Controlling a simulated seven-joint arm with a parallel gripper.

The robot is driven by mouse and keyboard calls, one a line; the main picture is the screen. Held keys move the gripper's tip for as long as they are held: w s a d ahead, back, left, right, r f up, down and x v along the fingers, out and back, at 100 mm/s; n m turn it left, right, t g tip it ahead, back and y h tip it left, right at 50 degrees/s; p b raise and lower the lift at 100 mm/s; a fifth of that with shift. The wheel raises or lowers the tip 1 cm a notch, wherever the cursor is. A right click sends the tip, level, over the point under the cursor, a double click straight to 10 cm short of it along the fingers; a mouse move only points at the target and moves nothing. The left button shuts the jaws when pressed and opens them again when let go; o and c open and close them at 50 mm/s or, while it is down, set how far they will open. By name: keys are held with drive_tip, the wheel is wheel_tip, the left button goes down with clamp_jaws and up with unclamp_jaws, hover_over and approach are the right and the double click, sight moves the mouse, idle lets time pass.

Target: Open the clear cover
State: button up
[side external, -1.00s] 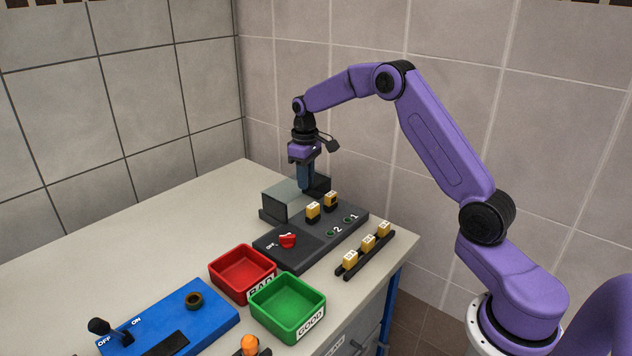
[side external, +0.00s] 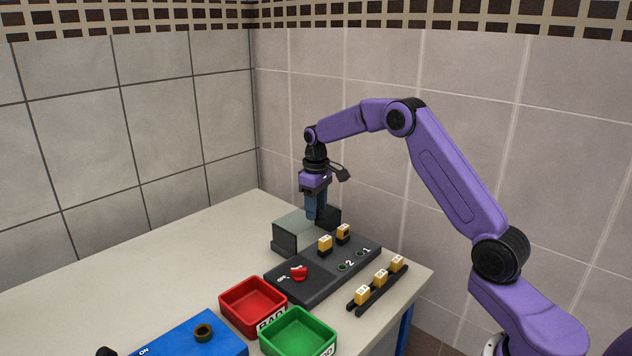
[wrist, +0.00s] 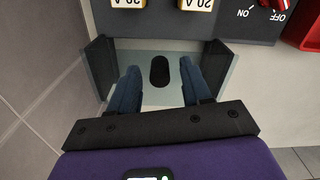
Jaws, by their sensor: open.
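The clear cover (wrist: 150,88) is a see-through pane between two dark side walls, with a dark oval handle (wrist: 159,70) on top. In the side view the cover (side external: 297,224) sits at the back end of the dark panel, and its handle is hidden by my gripper. My gripper (side external: 316,215) points down over the cover. In the wrist view its two blue fingers (wrist: 159,80) are open, one on each side of the handle, with gaps between. The cover looks closed. I cannot tell how far the fingertips are above the pane.
The dark panel (side external: 315,278) has a red switch (side external: 299,273) and two yellow blocks, one of them here (side external: 325,245). A rack (side external: 379,288) holds several yellow blocks. A red bin (side external: 253,304) and a green bin (side external: 298,333) stand in front. The wall is close behind.

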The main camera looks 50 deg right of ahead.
wheel_tip(320, 180, up, 17)
idle(0.4)
drive_tip(key=shift+f, duration=0.1)
idle(0.4)
drive_tip(key=s+a+f+n, duration=0.3)
drive_tip(key=s+a+n, duration=0.2)
drive_tip(key=s+a, duration=1.35)
drive_tip(key=s+f+n, duration=0.2)
drive_tip(key=s+f, duration=0.2)
drive_tip(key=s, duration=0.8)
drive_tip(key=s+d+f+n, duration=0.1)
drive_tip(key=s+f+n, duration=0.2)
drive_tip(key=s, duration=0.9)
drive_tip(key=shift+d+f, duration=0.25)
drive_tip(key=shift+f, duration=0.55)
